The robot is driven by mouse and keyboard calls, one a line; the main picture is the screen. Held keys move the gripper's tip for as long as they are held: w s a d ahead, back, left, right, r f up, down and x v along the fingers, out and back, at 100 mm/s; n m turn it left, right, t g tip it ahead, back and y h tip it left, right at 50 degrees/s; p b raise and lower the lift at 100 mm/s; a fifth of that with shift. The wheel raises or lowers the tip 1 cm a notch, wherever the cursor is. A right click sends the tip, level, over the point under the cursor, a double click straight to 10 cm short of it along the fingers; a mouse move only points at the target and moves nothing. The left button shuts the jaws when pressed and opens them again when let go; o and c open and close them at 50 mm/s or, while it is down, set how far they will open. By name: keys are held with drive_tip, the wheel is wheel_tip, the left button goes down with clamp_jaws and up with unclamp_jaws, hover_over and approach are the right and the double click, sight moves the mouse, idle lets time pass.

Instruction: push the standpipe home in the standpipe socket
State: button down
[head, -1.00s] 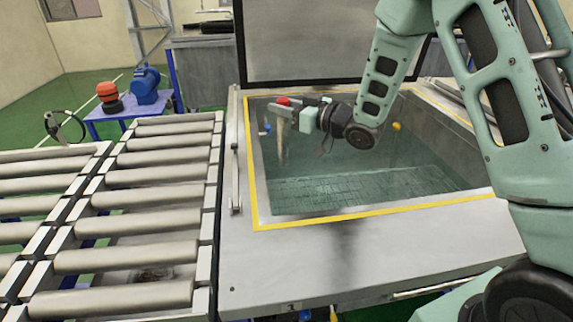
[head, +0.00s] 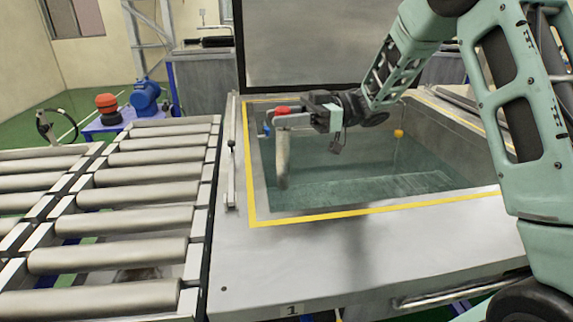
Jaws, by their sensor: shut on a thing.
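The standpipe (head: 282,160) is a pale beige tube in the left part of the tank. It hangs close to upright, with a slight tilt. My gripper (head: 284,121) comes in from the right and is shut on the standpipe near its top. A red part (head: 281,110) shows just above the jaws. The lower end shows against the greenish water, and I cannot tell whether it is in the water or above it. I cannot make out the standpipe socket.
The open tank has a yellow-edged rim (head: 345,215) and a raised lid (head: 335,40) behind. A blue fitting (head: 266,128) is by the left wall. A yellow ball (head: 398,133) hangs to the right. A roller conveyor (head: 130,225) lies to the left.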

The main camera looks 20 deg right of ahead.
drive_tip(key=b, duration=0.4)
hover_over(287, 188)
drive_tip(key=shift+g, duration=0.4)
drive_tip(key=f, duration=0.7)
drive_tip(key=shift+w+d+f, duration=0.1)
drive_tip(key=shift+w+f, duration=0.3)
drive_tip(key=shift+d+r+p, duration=0.1)
drive_tip(key=shift+p, duration=0.55)
drive_tip(key=shift+f+b, duration=1.6)
drive_tip(key=shift+f, duration=1.45)
drive_tip(key=shift+p, duration=0.7)
drive_tip(key=shift+f+b, duration=1.2)
drive_tip(key=shift+f, duration=1.1)
drive_tip(key=c, duration=1)
unclamp_jaws()
drive_tip(key=shift+c, duration=0.2)
